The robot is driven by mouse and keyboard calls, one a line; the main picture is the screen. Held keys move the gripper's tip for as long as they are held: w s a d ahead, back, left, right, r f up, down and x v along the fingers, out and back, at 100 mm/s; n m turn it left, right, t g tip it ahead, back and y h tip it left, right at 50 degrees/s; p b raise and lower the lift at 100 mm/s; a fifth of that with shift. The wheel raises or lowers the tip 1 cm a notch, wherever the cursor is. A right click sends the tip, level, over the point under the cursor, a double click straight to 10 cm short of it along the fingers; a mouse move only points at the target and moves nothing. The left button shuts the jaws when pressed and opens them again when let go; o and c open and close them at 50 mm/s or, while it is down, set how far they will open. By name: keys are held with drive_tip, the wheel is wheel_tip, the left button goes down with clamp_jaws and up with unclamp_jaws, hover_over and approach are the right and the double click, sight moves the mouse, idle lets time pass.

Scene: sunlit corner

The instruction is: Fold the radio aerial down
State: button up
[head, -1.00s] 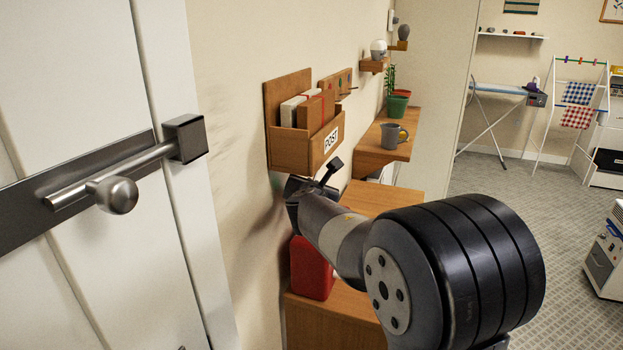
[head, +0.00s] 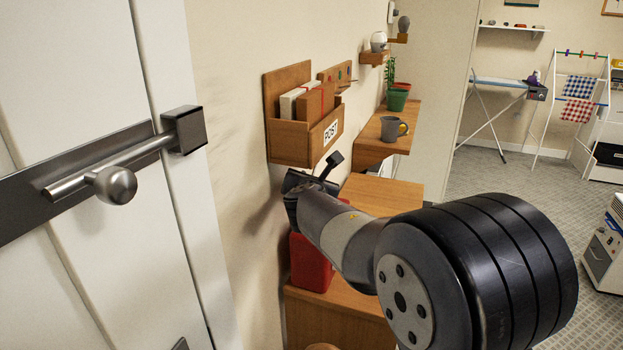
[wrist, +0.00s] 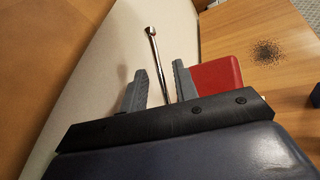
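The aerial (wrist: 154,50) is a thin shiny metal rod with a small knob at its top. It stands up, slightly tilted, in the wrist view. My gripper (wrist: 160,67) is open, with one grey finger on each side of the rod. The rod's lower part passes behind the gripper's dark bar, so its base is hidden. I cannot tell whether either finger touches it. A red box-like body (wrist: 217,82), perhaps the radio, is just right of the right finger. The red body (head: 311,264) also shows in the head view, below my gripper, beside the wall.
A wooden post box (head: 290,143) hangs on the wall just above my gripper. A shelf (head: 378,151) with a grey mug (head: 390,129) and green pot (head: 397,100) is beyond. A bolted white door (head: 75,90) is at left.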

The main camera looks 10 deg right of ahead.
drive_tip(key=v, duration=0.8)
drive_tip(key=shift+s, duration=0.3)
drive_tip(key=shift+a+r, duration=0.1)
